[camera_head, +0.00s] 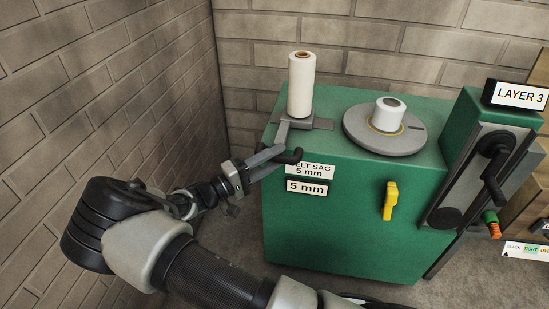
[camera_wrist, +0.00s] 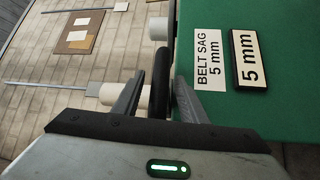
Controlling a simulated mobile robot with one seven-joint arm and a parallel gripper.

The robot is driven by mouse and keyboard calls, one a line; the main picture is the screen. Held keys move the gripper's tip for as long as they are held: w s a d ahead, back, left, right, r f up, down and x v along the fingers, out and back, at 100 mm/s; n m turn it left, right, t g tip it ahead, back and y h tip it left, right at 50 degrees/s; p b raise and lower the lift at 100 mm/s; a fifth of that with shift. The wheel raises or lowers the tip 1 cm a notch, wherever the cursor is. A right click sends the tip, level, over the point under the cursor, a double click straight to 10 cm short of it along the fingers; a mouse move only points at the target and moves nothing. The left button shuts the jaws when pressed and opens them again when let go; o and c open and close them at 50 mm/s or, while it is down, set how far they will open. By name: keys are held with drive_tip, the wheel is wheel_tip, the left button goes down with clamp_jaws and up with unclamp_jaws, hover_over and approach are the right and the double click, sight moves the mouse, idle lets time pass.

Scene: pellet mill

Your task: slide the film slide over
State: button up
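The film slide is a grey plate (camera_head: 321,124) on the green cabinet's top at its left end, with an upright white film roll (camera_head: 301,84) on it. A black handle (camera_head: 291,157) sticks out at the cabinet's front left edge. My gripper (camera_head: 279,153) is at that handle, reaching in from the left. In the wrist view, the black handle (camera_wrist: 160,86) stands between the two fingers of my gripper (camera_wrist: 159,78). Narrow gaps seem to show beside it, so the fingers look open around it. Firm contact cannot be made out.
The green cabinet (camera_head: 340,220) carries a grey turntable (camera_head: 364,137) with a white roll (camera_head: 389,110). Its front has BELT SAG and 5 mm labels (camera_head: 307,187) and a yellow lever (camera_head: 390,201). A black crank (camera_head: 495,160) stands right. A brick wall (camera_head: 120,90) is left.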

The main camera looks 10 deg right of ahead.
drive_tip(key=p+v, duration=0.1)
drive_tip(key=v, duration=1.6)
drive_tip(key=shift+a, duration=0.2)
drive_tip(key=shift+f, duration=0.1)
drive_tip(key=s+d+r+m+g+y, duration=0.2)
drive_tip(key=d+r+g+y, duration=0.25)
drive_tip(key=d, duration=0.35)
drive_tip(key=s+d+r+m+g+y, duration=0.1)
drive_tip(key=s+d+r+g+y, duration=0.1)
drive_tip(key=d+r+g+y, duration=0.35)
drive_tip(key=s+d+r+t+y, duration=0.35)
drive_tip(key=s+r, duration=0.25)
drive_tip(key=s, duration=0.2)
drive_tip(key=s+d+r+t+y, duration=0.3)
drive_tip(key=s+d+r+y, duration=0.15)
drive_tip(key=s+r, duration=0.25)
wheel_tip(320, 180, up, 23)
drive_tip(key=p, duration=2.3)
drive_tip(key=shift+s+d+m+h, duration=0.25)
drive_tip(key=shift+d+m+h, duration=0.05)
drive_tip(key=shift+d+m, duration=0.15)
